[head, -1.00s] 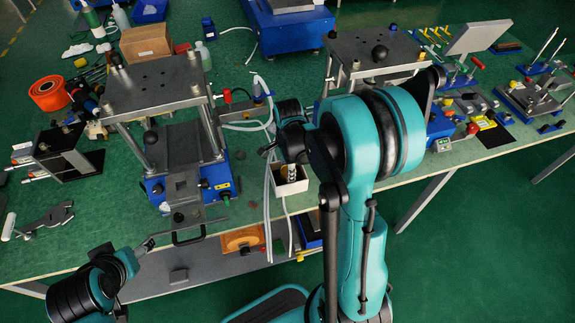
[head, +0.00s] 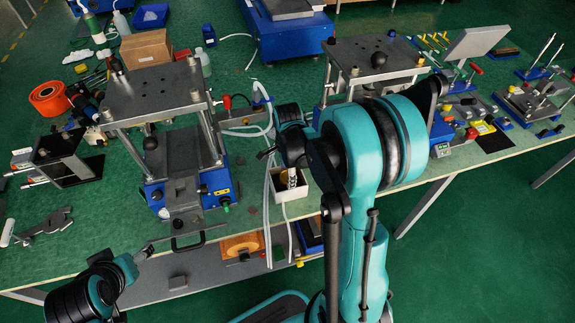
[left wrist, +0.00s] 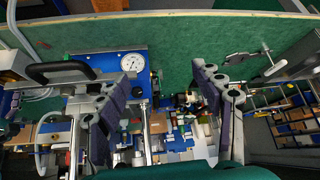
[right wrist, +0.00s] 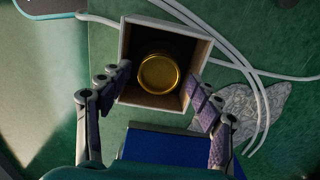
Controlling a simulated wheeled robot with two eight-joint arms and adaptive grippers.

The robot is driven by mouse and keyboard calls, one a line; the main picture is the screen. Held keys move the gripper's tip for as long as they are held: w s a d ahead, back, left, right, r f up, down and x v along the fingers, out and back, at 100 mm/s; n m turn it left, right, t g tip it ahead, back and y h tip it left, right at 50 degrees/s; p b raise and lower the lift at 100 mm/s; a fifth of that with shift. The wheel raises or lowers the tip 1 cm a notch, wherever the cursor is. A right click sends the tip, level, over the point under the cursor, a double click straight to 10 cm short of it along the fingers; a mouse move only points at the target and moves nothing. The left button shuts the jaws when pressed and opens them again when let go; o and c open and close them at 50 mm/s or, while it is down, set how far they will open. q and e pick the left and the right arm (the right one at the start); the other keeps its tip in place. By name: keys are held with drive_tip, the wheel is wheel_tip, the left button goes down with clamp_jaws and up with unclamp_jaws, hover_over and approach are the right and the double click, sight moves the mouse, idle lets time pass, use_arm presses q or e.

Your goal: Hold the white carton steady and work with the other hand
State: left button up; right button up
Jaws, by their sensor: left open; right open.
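The white carton (head: 291,194) stands open-topped at the front edge of the bench, right of the left press. In the right wrist view the carton (right wrist: 124,45) shows from above, with a round gold-lidded jar (right wrist: 160,74) inside. My right gripper (right wrist: 158,88) is open, its fingers at the near left and right corners of the carton. I cannot tell whether they touch it. In the head view my right arm partly covers that spot. My left gripper (left wrist: 155,85) is open and empty, near the front handle of the left press (head: 155,92).
White hoses (right wrist: 230,62) run beside the carton, and a grey patch (right wrist: 240,108) lies to its right. A blue block (right wrist: 165,148) is close on the near side. An orange spool (head: 49,95) and brown box (head: 146,48) stand at the back left.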

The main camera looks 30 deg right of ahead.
wheel_tip(320, 180, up, 11)
drive_tip(key=shift+r, duration=0.15)
drive_tip(key=shift+s, duration=0.2)
